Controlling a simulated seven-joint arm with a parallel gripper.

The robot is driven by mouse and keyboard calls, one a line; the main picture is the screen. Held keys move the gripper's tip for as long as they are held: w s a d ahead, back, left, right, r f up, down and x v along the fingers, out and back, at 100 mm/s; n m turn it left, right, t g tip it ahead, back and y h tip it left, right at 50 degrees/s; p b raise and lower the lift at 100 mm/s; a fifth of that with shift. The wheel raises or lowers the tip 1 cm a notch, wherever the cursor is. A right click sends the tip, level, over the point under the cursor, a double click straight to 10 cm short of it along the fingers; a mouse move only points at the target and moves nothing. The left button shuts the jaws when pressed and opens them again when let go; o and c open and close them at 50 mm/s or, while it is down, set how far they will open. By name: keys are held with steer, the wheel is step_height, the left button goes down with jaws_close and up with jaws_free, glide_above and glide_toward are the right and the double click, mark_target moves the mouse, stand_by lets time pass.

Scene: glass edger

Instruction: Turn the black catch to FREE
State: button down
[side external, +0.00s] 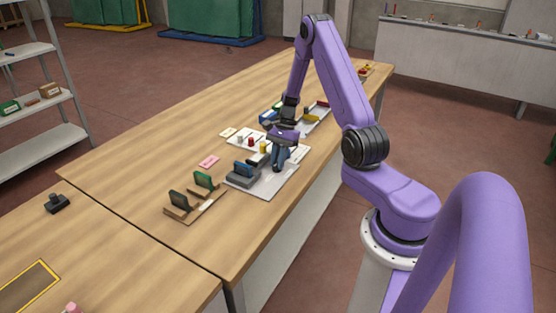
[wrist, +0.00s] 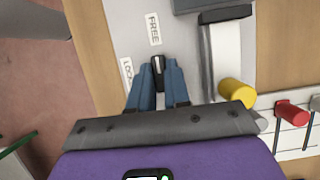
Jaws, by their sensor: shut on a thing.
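The black catch (wrist: 157,70) is a small lever with a pale mark on top, on a light grey plate (wrist: 125,20). My gripper (wrist: 158,82) is shut on it, one blue finger on each side. In the wrist view, the catch's long side runs up the picture and its far end points roughly at the FREE label (wrist: 153,30). The LOCK label (wrist: 127,72) is left of the catch, partly behind a finger. In the side view my gripper (side external: 281,160) is down at the plate (side external: 268,187) and hides the catch.
A yellow knob (wrist: 236,92) and a red knob (wrist: 290,110) stand right of my gripper. A dark grey block (side external: 242,174) sits on the plate's left. A wooden rack with dark panels (side external: 185,212) stands nearer. The table's right edge is close by.

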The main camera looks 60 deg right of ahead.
steer(key=shift+d, duration=0.1)
steer(key=c, duration=1.1)
jaws_free()
steer(key=v, duration=1.7)
steer(key=shift+r, duration=0.3)
steer(key=s+a+r+n+g+h, duration=0.1)
steer(key=s+a+r+n+h, duration=0.1)
steer(key=a+n, duration=0.75)
steer(key=s+a+r+n+g+h, duration=0.1)
steer(key=a+n, duration=0.3)
steer(key=a, duration=1.1)
steer(key=s+a+n, duration=0.3)
steer(key=s+n, duration=0.2)
steer(key=s, duration=0.2)
steer(key=s+a+n+t, duration=0.1)
steer(key=s+a+n, duration=0.1)
steer(key=s+n, duration=0.4)
steer(key=s+a+n+t+h, duration=0.1)
steer(key=s+a+n, duration=0.2)
steer(key=s+n, duration=0.3)
steer(key=shift+s+a+f, duration=0.15)
steer(key=shift+s+a, duration=0.05)
steer(key=shift+s, duration=0.5)
steer(key=shift+s+a+f, duration=0.1)
steer(key=shift+s+a, duration=0.05)
steer(key=shift+s, duration=0.55)
